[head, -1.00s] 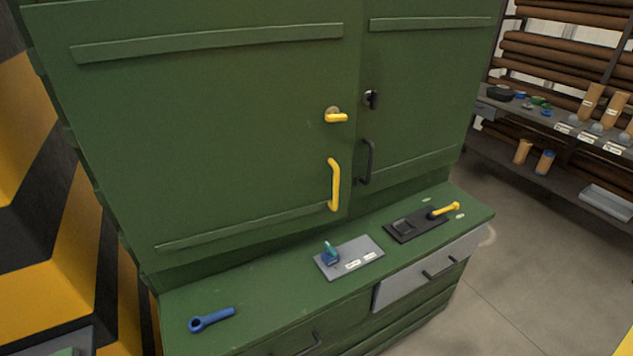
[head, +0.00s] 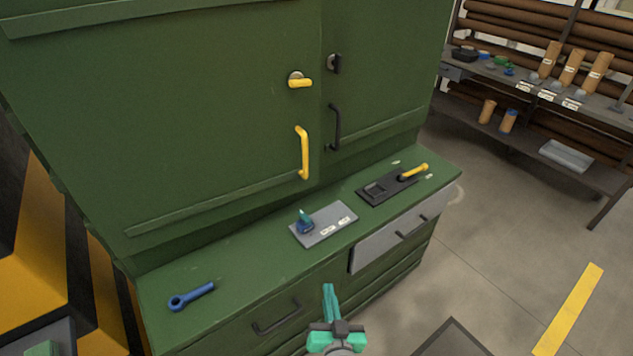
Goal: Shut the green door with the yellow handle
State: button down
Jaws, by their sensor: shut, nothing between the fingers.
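The green door with the yellow handle (head: 210,110) is the left door of a green cabinet. Its yellow pull handle (head: 304,153) stands upright near the door's right edge. A yellow latch lever (head: 300,83) above it lies about level, pointing right. The door stands close to the line of the right door (head: 385,85); I cannot tell whether a narrow gap is left between it and the frame. My gripper (head: 328,288) shows at the bottom of the head view, teal fingers together and empty. It is in front of the drawers, below and apart from the handle.
The right door has a black handle (head: 335,128) and black latch (head: 334,63). The ledge holds a blue wrench (head: 192,297), a grey plate (head: 326,231) and a black plate with a yellow lever (head: 415,172). A shelf (head: 545,155) stands right; the floor between is open.

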jog(key=w+d+r+n+y, duration=0.2)
jog(key=w+r+n+y, duration=0.1)
jog(key=w+r, duration=0.8)
jog(key=n+y, duration=0.4)
jog(key=n, duration=0.1)
send_near(311, 151)
jog(key=x, duration=0.6)
jog(key=shift+w+a, duration=0.1)
jog(key=shift+w, duration=0.1)
jog(key=shift+w, duration=0.1)
